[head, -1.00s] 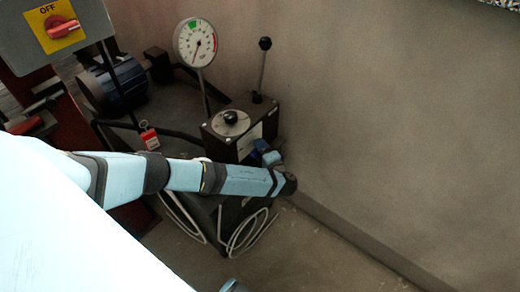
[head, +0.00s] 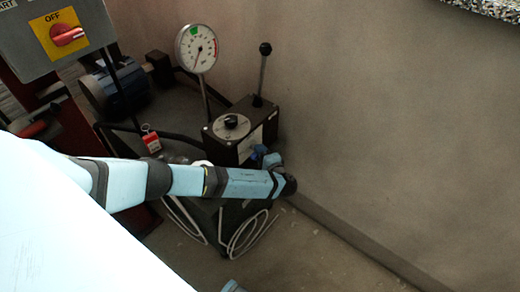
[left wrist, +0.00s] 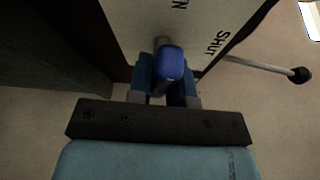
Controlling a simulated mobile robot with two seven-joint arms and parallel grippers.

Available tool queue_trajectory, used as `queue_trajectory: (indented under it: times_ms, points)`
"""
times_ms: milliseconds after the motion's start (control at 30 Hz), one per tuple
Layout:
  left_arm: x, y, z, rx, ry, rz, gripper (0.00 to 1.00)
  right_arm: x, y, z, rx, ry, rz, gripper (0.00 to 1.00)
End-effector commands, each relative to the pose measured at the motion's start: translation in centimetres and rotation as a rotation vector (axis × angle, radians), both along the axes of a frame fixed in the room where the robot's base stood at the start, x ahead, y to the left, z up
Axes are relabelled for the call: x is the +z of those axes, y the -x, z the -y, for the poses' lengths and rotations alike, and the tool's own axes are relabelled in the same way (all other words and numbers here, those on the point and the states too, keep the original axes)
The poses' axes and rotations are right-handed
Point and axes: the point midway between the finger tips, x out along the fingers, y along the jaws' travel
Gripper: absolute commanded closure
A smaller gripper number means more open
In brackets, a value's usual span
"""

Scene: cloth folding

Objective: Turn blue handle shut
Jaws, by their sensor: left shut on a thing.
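The blue handle (left wrist: 171,66) sticks out from a pale panel (left wrist: 205,18) with the word SHUT and part of another word ending in N. My left gripper (left wrist: 166,88) is shut on the blue handle, with one finger on each side of it. In the head view my left gripper (head: 270,160) is at the front of a dark control box (head: 232,128), and the arm partly hides that side. The handle is hard to make out there.
A round gauge (head: 196,48) and an upright black-knobbed lever (head: 262,75) stand at the box. A grey switch box (head: 28,40) with a red OFF switch (head: 67,35) is at upper left. The wall (head: 400,110) is close on the right. White cable loops (head: 246,232) lie below.

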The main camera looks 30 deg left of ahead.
Motion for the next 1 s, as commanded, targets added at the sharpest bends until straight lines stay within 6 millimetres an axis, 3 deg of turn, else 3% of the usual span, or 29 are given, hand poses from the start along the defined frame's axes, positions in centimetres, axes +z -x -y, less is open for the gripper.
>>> queue_trajectory:
  times_ms: [600, 1000]
  points:
    - [0.5, 0.1, 0.1, 0.0, -0.042, -0.565, 1.0, 3.0, 0.5, 0.6, -0.037, -0.025, -0.082, 0.55]
    - [0.3, 0.0, 0.2, -0.001, -0.07, -0.944, 1.0, 5.4, 0.4, 0.8, -0.021, 0.001, -0.04, 0.55]
